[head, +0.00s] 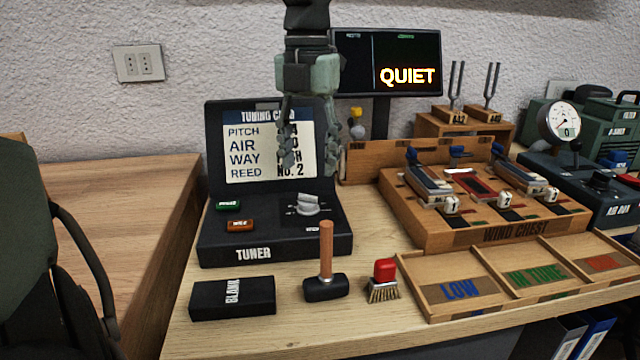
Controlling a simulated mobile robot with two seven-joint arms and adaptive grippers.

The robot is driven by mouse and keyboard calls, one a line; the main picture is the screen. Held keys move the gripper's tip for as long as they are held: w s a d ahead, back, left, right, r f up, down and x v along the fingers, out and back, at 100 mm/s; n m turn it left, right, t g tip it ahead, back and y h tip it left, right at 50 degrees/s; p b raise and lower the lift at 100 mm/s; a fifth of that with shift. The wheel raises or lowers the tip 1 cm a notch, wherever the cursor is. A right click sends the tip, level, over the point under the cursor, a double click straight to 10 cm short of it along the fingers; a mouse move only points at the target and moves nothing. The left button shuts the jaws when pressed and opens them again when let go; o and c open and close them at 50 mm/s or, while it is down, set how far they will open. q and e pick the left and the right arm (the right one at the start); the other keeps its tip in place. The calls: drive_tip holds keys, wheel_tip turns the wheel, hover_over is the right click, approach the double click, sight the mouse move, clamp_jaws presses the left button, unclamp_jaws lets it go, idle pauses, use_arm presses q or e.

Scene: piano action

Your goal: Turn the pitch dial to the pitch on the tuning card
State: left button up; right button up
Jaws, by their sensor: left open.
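The tuner (275,250) is a black box with an upright lid on the table. The tuning card (240,170) is on the lid and lists PITCH, AIR, WAY and REED, with "NO. 2" beside REED. My right gripper is not in view.
Green (228,204) and orange-brown (240,225) buttons sit left of the dial. The wooden wind chest (480,235) is right. A screen (400,50) behind reads QUIET.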

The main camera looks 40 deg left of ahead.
sight(308, 195)
use_arm(q)
wheel_tip(308, 195, down, 7)
drive_tip(key=shift+s+r, duration=0.15)
drive_tip(key=shift+r, duration=0.05)
drive_tip(key=c, duration=1.2)
